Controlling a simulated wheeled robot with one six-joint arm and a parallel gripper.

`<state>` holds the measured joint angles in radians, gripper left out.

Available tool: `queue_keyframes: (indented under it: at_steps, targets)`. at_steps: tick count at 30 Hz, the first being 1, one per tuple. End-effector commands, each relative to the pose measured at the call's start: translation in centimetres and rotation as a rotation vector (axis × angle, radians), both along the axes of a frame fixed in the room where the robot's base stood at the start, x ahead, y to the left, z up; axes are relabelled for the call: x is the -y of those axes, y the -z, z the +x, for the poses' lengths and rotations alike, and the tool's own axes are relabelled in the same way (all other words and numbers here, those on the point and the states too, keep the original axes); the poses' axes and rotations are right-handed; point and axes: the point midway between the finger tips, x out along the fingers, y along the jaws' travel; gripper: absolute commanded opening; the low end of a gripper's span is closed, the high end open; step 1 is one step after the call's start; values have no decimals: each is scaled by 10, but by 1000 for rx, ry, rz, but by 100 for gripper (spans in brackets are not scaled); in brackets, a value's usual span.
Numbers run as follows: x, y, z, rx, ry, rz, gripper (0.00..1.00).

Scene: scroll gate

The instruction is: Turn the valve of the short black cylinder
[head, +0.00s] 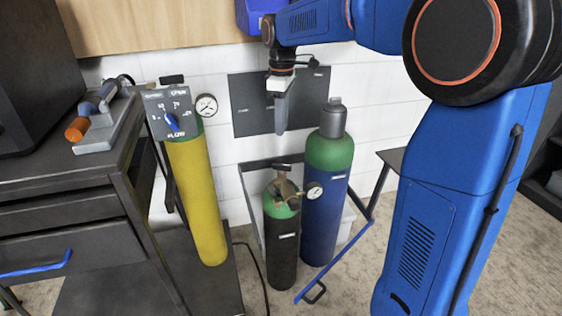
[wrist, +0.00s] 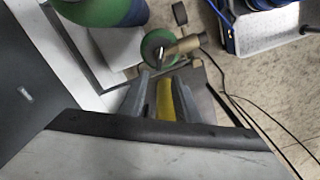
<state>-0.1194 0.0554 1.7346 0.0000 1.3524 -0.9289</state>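The short black cylinder (head: 282,248) stands upright on the floor in the head view, with a green shoulder. Its brass valve (head: 283,188) has a dark handle (head: 283,167) on top and a round gauge (head: 314,191) at the right. My gripper (head: 281,130) points down above the valve, clear of it. In the wrist view the brass valve (wrist: 181,47) and green shoulder lie beyond my fingertips (wrist: 163,76). The fingers stand apart, with nothing held between them.
A tall blue cylinder (head: 325,215) with a green shoulder and grey cap stands close behind right. A yellow cylinder (head: 197,200) stands left, beside a dark cabinet (head: 60,215). A blue-railed frame (head: 335,262) borders the cylinders. A dark panel (head: 252,120) is on the wall behind my gripper.

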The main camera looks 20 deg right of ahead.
Motion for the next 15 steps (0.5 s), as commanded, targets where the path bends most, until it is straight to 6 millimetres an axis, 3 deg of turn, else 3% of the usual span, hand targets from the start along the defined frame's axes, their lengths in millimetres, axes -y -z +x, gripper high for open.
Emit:
queue_keyframes:
  at_steps: [15]
  targets:
    - [0, 93, -1, -3, 1, -1, 29]
